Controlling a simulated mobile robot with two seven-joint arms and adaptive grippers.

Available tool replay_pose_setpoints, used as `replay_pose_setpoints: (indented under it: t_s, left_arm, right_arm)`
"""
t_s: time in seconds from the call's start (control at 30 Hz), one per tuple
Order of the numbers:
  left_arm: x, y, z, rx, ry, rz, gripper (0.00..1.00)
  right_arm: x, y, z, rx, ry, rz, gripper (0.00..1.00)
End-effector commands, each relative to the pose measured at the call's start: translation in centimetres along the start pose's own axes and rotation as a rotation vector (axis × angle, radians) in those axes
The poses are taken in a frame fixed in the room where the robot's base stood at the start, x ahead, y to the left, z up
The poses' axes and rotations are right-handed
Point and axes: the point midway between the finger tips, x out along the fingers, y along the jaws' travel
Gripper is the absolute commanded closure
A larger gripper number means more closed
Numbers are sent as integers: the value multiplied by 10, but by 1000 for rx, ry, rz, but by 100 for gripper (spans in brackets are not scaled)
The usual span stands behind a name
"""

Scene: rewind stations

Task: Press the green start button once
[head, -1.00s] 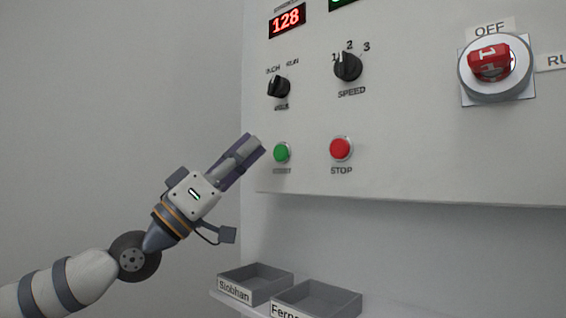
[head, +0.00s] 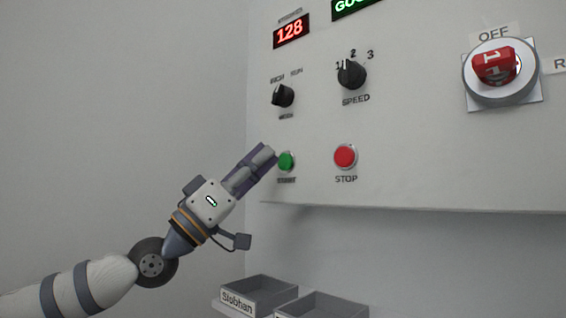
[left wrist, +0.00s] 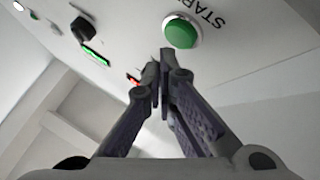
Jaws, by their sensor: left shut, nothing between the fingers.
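The green start button (head: 286,161) is on the lower left of the white panel, above its START label. In the left wrist view the green button (left wrist: 181,33) shows just beyond the fingertips, slightly to the right. My left gripper (head: 270,152) is shut and empty, its tips close beside the button's left edge in the head view. Whether the tips touch the button I cannot tell; in the left wrist view the gripper (left wrist: 160,56) appears apart from it. My right gripper is not in view.
A red STOP button (head: 345,156) sits right of the green one. Above are a mode knob (head: 283,96), a speed knob (head: 351,74) and a red rotary switch (head: 495,66). Grey labelled trays (head: 262,287) lie below the panel. The wall at left is bare.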

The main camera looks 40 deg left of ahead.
Motion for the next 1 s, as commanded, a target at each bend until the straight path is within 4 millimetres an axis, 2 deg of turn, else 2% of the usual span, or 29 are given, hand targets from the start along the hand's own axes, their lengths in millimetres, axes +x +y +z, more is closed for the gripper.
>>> replay_pose_setpoints:
  t_s: [1.0]
  left_arm:
    - [6,-4,5,0,-1,0,100]
  right_arm:
    - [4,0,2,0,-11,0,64]
